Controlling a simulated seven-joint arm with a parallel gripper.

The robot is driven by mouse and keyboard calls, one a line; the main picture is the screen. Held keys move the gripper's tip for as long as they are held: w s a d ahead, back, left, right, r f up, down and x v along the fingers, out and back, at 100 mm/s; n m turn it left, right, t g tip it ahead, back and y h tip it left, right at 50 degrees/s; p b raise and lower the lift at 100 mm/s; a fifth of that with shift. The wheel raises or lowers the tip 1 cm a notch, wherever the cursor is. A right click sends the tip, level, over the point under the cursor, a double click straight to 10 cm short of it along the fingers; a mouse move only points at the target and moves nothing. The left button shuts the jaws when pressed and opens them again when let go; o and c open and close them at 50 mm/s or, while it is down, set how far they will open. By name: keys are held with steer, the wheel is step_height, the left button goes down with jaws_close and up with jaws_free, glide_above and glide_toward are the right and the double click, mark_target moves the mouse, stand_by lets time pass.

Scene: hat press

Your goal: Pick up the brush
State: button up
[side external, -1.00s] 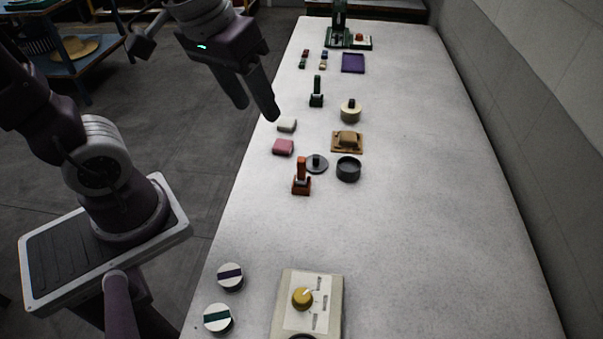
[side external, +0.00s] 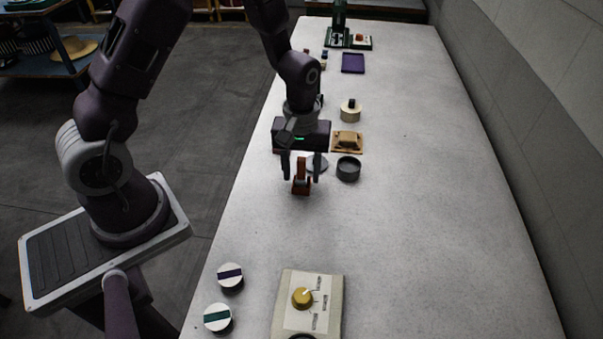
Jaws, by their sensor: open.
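One finger shows on each side of the handle. I cannot tell whether either finger touches it. A green piece of similar shape, seen earlier farther back, is now hidden behind my arm.
A dark round dish (side external: 348,169) and a tan block on a wooden base (side external: 347,141) stand close on the right. A dial box (side external: 309,310) and two striped round pieces, one purple-striped (side external: 230,276), are at the front. The table's right side is clear.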

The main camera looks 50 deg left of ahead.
jaws_close()
steer(key=shift+r, duration=0.1)
step_height(320, 180, up, 10)
steer(key=shift+f, duration=0.1)
stand_by(0.4)
